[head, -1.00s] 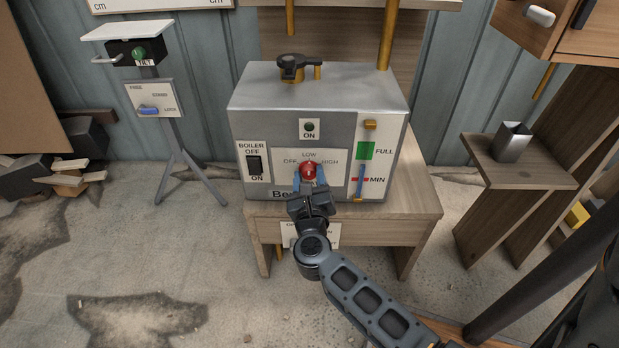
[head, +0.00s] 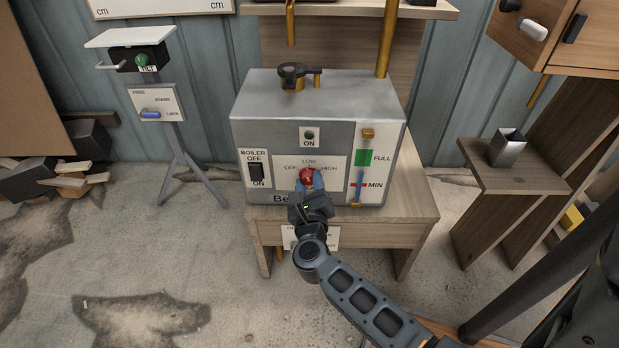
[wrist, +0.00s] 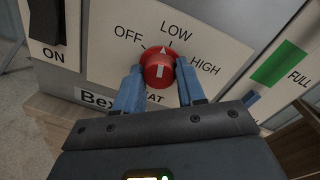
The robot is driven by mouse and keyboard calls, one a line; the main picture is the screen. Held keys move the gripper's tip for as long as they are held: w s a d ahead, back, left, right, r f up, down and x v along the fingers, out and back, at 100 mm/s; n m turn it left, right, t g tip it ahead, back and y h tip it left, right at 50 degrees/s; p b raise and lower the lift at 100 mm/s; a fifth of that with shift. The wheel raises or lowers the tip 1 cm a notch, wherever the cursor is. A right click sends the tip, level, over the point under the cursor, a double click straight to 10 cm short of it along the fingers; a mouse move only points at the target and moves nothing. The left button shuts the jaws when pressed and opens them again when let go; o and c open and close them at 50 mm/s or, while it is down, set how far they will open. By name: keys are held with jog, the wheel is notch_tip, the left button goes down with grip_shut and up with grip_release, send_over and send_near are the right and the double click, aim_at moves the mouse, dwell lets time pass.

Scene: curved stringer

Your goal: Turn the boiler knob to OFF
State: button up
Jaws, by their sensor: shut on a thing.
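The red boiler knob (head: 306,175) is on the white dial plate low on the front of the grey boiler (head: 270,134). In the wrist view the knob (wrist: 158,70) has a white pointer aimed up at about LOW, with OFF to its left and HIGH to its right. My gripper (head: 308,182) has one blue finger on each side of the knob and is shut on it. In the wrist view the fingertips of my gripper (wrist: 159,66) lie against the knob's left and right sides. The OFF label (wrist: 128,35) is clear of the fingers.
A black boiler switch (head: 256,171) is left of the dial plate. A gauge with a green FULL mark (head: 363,157) is to the right. The boiler stands on a wooden table (head: 415,200). A stand with a green button (head: 142,60) is at left; a side shelf (head: 500,178) is at right.

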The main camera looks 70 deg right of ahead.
jog(key=n+p, duration=0.5)
jog(key=shift+w+r, duration=0.1)
jog(key=shift+r, duration=0.15)
jog(key=shift+a+f+n+g+p, duration=0.15)
jog(key=shift+n+g+p, duration=0.25)
jog(key=shift+n+p, duration=1.4)
jog(key=shift+f, duration=0.1)
jog(key=o, duration=1.1)
jog(key=shift+c, duration=0.2)
jog(key=v, duration=0.7)
jog(key=shift+a, duration=0.3)
